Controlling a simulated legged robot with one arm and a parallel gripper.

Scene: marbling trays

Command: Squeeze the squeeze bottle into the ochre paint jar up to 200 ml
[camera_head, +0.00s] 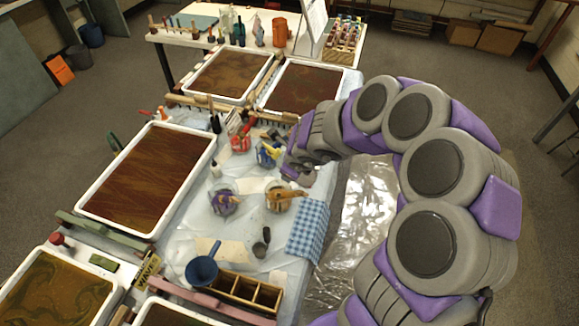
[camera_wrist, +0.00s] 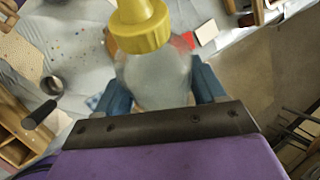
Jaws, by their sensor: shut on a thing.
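The squeeze bottle (camera_wrist: 155,75) is translucent with a yellow cap (camera_wrist: 140,28). In the wrist view it stands between the blue fingers of my gripper (camera_wrist: 160,88), which is shut on its body. In the head view my gripper is at the end of the bent arm, above the far middle of the table; blue and yellow parts (camera_head: 268,152) show there, small and partly hidden. The ochre paint jar (camera_head: 279,203) stands on the table nearer the head camera, with an orange-brown item across its top. Its fill level cannot be read. The bottle's outlet is not seen over the jar.
A purple-marked jar (camera_head: 223,204) and a red-marked jar (camera_head: 240,144) stand nearby. A blue checked cloth (camera_head: 309,230), a blue pan (camera_head: 202,271) and a wooden caddy (camera_head: 247,291) lie in front. Marbling trays (camera_head: 147,178) flank the left side.

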